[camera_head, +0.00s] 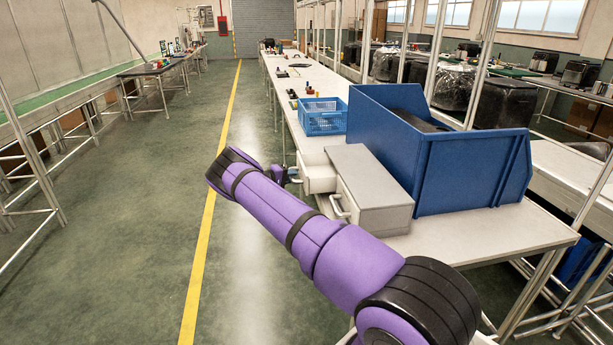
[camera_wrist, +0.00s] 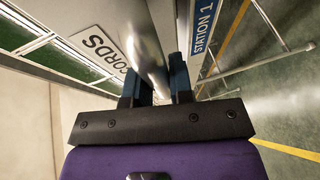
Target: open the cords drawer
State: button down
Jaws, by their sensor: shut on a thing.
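A pale grey drawer unit (camera_head: 372,180) stands on the white table, with its fronts facing left. Its far drawer (camera_head: 320,180) appears to stick out past the near one, but I cannot tell how far. My gripper (camera_head: 293,175) is at the front of that far drawer in the head view. In the wrist view my gripper (camera_wrist: 157,82) is shut on a smooth metal handle (camera_wrist: 148,50) between its two dark fingers. A white label reading "CORDS", partly cut off (camera_wrist: 100,43), lies on the surface just left of the handle. My arm hides some of the unit's front.
A large blue bin (camera_head: 470,165) stands right beside the unit. A blue basket (camera_head: 322,117) is farther back on the table (camera_head: 480,240). The near drawer's handle (camera_head: 340,207) is close to my arm. The floor left of the table, with a yellow line (camera_head: 208,225), is clear.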

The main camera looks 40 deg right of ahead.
jog(key=shift+w+a, duration=0.3)
jog(key=shift+a, duration=0.2)
jog(key=c, duration=1)
grip_release()
jog(key=shift+a, duration=0.1)
jog(key=v, duration=1)
jog(key=shift+w+a, duration=0.1)
jog(key=shift+a, duration=0.2)
